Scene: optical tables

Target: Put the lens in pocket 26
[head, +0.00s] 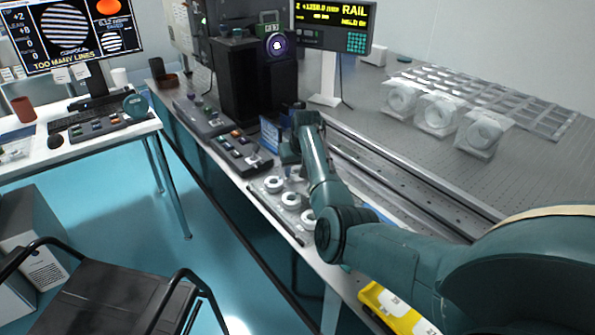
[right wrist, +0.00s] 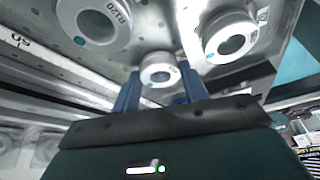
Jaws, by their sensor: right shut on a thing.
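My right gripper (head: 288,160) points down over the near edge of the optical table. In the right wrist view its two blue fingers (right wrist: 160,88) are shut on a small white-rimmed round lens (right wrist: 160,70) with a grey centre and a blue dot. Two larger white-rimmed rounds, one upper left (right wrist: 96,20) and one upper right (right wrist: 230,38), lie beyond it on a metal plate. In the head view several white rings (head: 290,200) sit in a row on a tray near the gripper. No pocket number 26 is readable. My left gripper is not in view.
A grid of open pockets (head: 540,118) lies at the back right. Three white ring mounts (head: 438,114) stand before it. A rail (head: 400,180) runs along the table. Control boxes (head: 238,152) and a black instrument (head: 240,85) stand left of my arm. A yellow case (head: 392,308) is at the front.

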